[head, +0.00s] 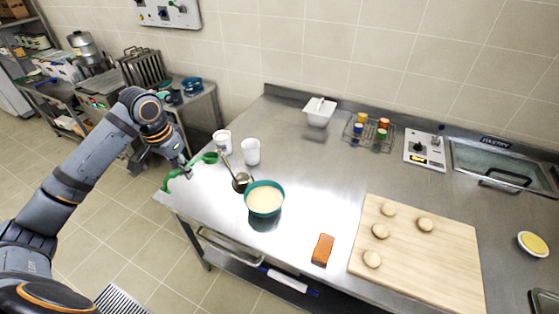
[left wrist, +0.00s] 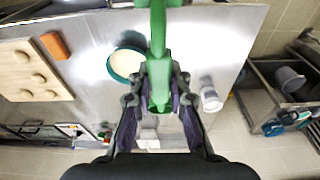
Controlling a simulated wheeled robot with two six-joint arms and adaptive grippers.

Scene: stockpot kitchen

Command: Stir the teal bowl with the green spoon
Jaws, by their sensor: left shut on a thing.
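The teal bowl (head: 264,213) stands upright on the steel counter near its front edge, filled with a pale cream content. It also shows in the left wrist view (left wrist: 113,72), partly hidden by my gripper. My left gripper (head: 187,168) is shut on the green spoon (head: 172,181) above the counter's left end, left of the bowl and apart from it. In the left wrist view, the green spoon (left wrist: 157,28) runs between the fingers of my left gripper (left wrist: 158,98) and out past the top edge. My right gripper is not in view.
An orange block (head: 322,249) and a wooden board (head: 420,262) with several dough pieces lie to the right. The counter behind the bowl is clear.

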